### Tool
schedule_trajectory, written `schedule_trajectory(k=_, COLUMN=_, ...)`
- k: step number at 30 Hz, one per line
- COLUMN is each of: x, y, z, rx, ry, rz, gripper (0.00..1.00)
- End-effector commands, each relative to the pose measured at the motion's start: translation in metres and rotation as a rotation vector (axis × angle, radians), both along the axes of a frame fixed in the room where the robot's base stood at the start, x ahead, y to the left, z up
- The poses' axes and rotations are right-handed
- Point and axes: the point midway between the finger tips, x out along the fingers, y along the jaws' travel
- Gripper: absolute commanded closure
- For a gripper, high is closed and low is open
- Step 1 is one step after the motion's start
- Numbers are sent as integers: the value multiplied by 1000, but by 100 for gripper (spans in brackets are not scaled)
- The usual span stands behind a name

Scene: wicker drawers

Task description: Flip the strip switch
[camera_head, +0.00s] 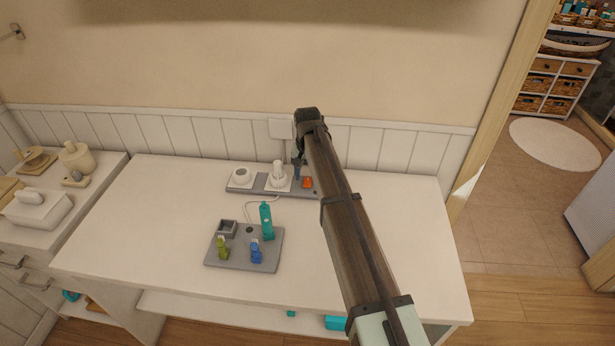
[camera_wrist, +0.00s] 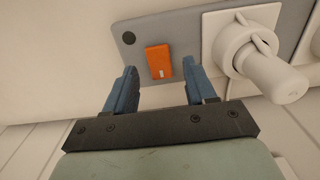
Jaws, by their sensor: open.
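A grey power strip (camera_head: 260,188) lies on the white table near the back wall. Its orange switch (camera_head: 307,182) is at the right end. In the wrist view the orange switch (camera_wrist: 159,62) shows a small white mark and sits on the grey strip (camera_wrist: 189,40). My gripper (camera_wrist: 160,88) is open, its two blue fingers apart, with the switch in line with the gap between them and just beyond the tips. In the head view my gripper (camera_head: 298,170) is partly hidden by my arm, close to the switch. I cannot tell whether a finger touches the strip.
A white plug (camera_wrist: 262,65) stands in the strip right beside one finger; it also shows in the head view (camera_head: 278,173). A round white plug (camera_head: 241,176) sits further left. A grey board (camera_head: 228,255) with several coloured items is nearer the front. The table's left part is clear.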

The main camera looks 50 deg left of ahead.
Motion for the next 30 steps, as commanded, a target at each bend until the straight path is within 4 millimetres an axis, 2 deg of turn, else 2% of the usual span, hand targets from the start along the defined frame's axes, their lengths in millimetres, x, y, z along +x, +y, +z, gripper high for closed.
schedule_trajectory(k=6, x=0, y=0, z=-13, rx=1, ry=-1, rz=0, gripper=45)
schedule_trajectory(k=15, x=0, y=0, z=-14, rx=1, ry=-1, rz=0, gripper=45)
schedule_trajectory(k=30, x=0, y=0, z=-14, rx=1, ry=0, rz=0, gripper=92)
